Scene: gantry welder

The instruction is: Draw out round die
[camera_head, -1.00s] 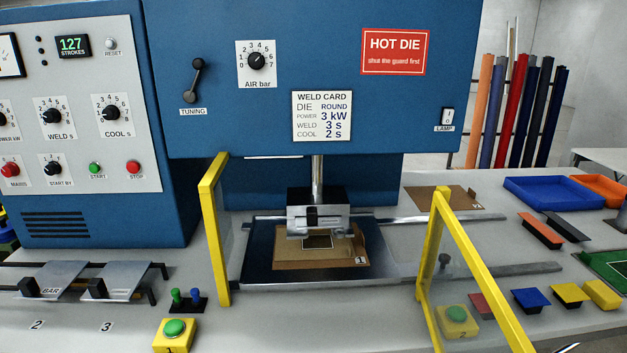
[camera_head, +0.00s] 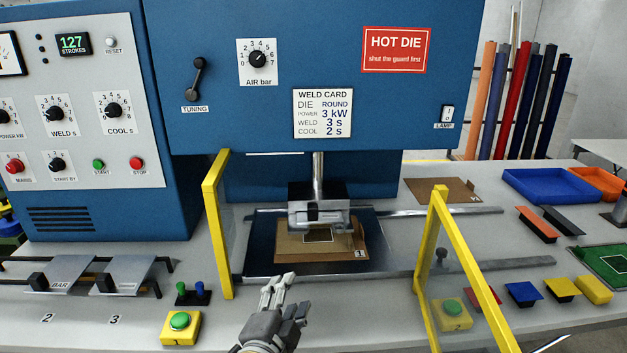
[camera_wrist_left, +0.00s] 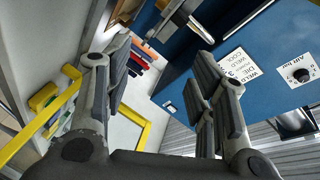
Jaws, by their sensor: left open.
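The press head holds a silver metal block (camera_head: 318,212) on a rod, above a brown work board (camera_head: 322,247) marked 1 on the dark press bed (camera_head: 262,225). I cannot tell which die, if any, sits in the block. On the rack at left are a plate marked BAR (camera_head: 60,272) and a second plate (camera_head: 125,272) whose label is too small to read. No part is clearly legible as the round die. My left gripper (camera_head: 284,298) is open and empty in front of the bed, below the block. It also shows open in the left wrist view (camera_wrist_left: 155,75). My right gripper is not in view.
Yellow guard posts stand left (camera_head: 217,225) and right (camera_head: 434,255) of the bed, with clear panels. A green-topped yellow button box (camera_head: 180,325) stands at the front left. Blue (camera_head: 550,187) and orange trays and coloured blocks lie to the right.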

